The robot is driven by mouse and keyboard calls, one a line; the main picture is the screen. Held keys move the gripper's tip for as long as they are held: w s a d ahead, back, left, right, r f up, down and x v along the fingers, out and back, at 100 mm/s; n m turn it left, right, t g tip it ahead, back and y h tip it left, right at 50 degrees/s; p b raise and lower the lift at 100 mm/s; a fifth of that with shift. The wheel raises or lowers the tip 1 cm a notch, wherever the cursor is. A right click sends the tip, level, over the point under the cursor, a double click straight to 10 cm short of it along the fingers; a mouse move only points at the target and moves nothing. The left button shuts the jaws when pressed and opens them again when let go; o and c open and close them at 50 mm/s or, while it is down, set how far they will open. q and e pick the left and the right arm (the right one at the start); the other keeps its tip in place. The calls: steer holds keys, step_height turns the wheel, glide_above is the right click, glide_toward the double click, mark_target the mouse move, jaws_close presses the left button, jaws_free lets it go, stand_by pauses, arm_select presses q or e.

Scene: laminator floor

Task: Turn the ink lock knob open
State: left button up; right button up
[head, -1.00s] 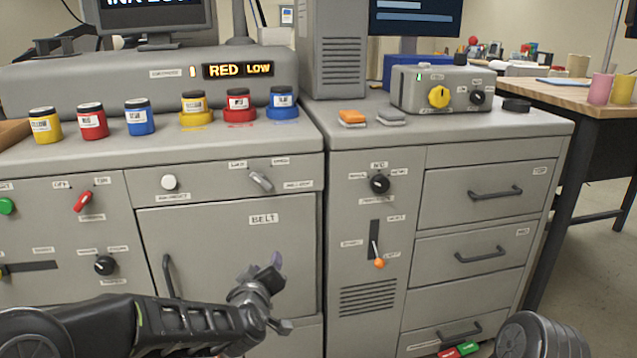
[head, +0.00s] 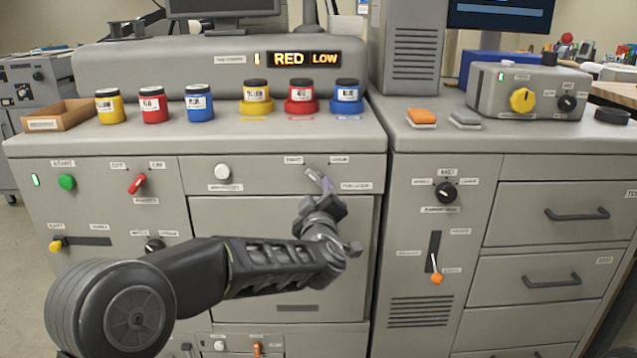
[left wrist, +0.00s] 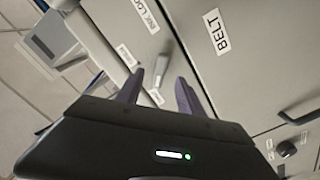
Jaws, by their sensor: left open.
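The ink lock knob (head: 314,176) is a grey bar-shaped lever on the panel above the belt door, slanted with its upper end to the left. Two small labels sit above it. My left gripper (head: 324,192) is just in front of and below the knob, partly covering its lower end. In the left wrist view, the knob (left wrist: 161,68) lies ahead of the gap between the open purple fingers (left wrist: 157,90), with the "INK LOCK" label nearby. I cannot tell whether the fingers touch it. My right gripper is out of view.
A white round button (head: 222,172) and a red switch (head: 137,183) are left of the knob. Ink jars (head: 257,94) line the counter above. The right cabinet carries a black dial (head: 446,192) and an orange-tipped lever (head: 436,277). A display (head: 306,58) reads RED LOW.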

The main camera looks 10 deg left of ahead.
mark_target(318, 182)
arm_select(q)
steer(key=x, duration=0.5)
steer(key=shift+w+a, duration=0.15)
steer(key=shift+w, duration=0.25)
steer(key=shift+c, duration=0.4)
jaws_close()
